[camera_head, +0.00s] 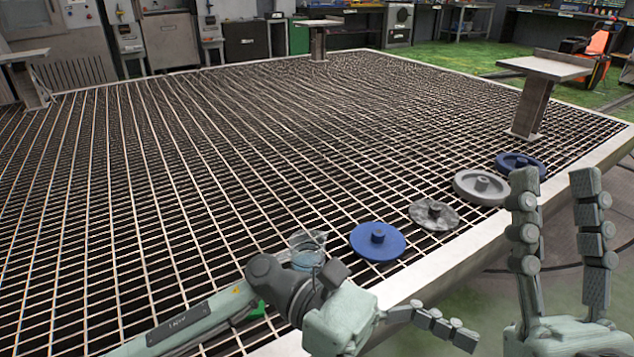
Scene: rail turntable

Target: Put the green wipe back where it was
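A small bright green patch (256,311), probably the green wipe, shows on the grating beside my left forearm. Most of it is hidden behind the arm, so its shape cannot be told. My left gripper (462,336) reaches right over the front rim, past the green patch. Only one finger shows clearly, and nothing is seen in its grip. My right gripper (556,185) is upright at the right, outside the rim, with two fingers spread apart and nothing between them.
A glass beaker with bluish liquid (306,246) stands just behind my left wrist. Pedestals stand farther back; the grating's middle is clear.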

